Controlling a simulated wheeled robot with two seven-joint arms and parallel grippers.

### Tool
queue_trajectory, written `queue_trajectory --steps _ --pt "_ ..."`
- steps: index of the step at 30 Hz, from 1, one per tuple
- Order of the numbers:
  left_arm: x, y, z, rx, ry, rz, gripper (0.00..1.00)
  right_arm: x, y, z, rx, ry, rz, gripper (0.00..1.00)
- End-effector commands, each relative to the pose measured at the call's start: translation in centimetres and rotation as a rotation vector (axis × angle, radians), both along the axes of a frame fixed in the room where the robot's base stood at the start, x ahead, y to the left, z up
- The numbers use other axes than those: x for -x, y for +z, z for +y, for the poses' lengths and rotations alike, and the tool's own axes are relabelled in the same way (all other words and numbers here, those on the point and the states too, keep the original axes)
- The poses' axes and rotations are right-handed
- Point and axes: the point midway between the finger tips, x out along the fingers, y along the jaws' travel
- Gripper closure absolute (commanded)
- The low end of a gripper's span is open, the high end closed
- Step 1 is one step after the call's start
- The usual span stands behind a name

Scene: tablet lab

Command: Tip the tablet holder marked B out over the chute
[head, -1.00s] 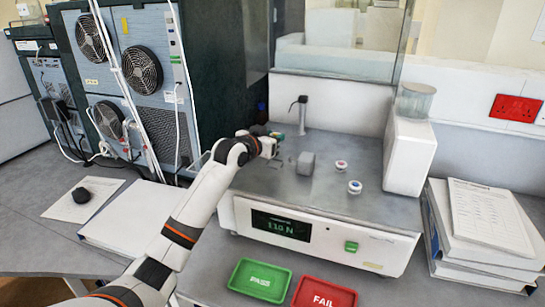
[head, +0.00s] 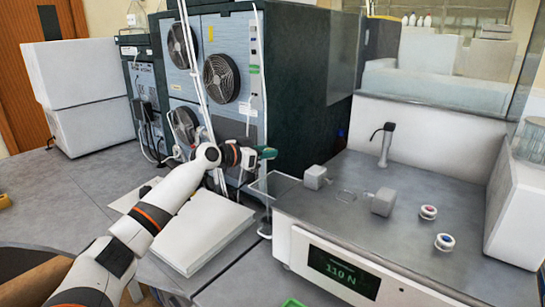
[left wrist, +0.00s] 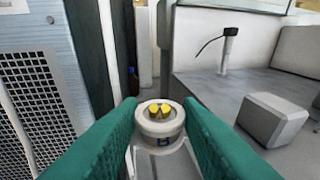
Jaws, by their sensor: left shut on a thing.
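My left gripper (head: 268,153) is shut on a small white round holder, with its green fingers (left wrist: 162,125) on either side of it in the left wrist view. The holder (left wrist: 148,125) has yellow tablet pieces in its top and a dark blue label that looks like a B. It seems roughly upright, and I cannot make it out in the head view. The gripper is in the air by the tester's left side, close to a clear open tray (head: 262,188) that may be the chute. My right gripper is not in view.
The tester (head: 340,262) reads 110 N and carries two grey blocks (head: 381,202), a red-topped holder (head: 429,211) and a blue-topped holder (head: 445,241). A dark cabinet with fans (head: 221,78) stands close behind my gripper. A white binder (head: 205,232) lies below my arm.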

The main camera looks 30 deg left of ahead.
Motion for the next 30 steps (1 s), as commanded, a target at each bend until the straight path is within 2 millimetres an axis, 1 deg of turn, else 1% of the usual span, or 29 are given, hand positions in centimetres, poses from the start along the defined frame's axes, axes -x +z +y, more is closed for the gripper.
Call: queue_trajectory --steps 4,10,21,30 --pt "0.1 0.0 0.5 -0.011 -0.001 -0.001 0.81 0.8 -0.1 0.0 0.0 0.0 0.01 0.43" --pt "0.1 -0.1 0.3 -0.102 -0.002 -0.007 0.81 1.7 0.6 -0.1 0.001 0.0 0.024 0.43" --pt "0.1 -0.5 -0.1 -0.314 -0.003 -0.024 0.81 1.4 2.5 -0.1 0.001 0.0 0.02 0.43" --pt "0.2 -0.8 -0.3 -0.442 -0.002 -0.033 0.81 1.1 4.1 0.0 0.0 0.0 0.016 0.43"
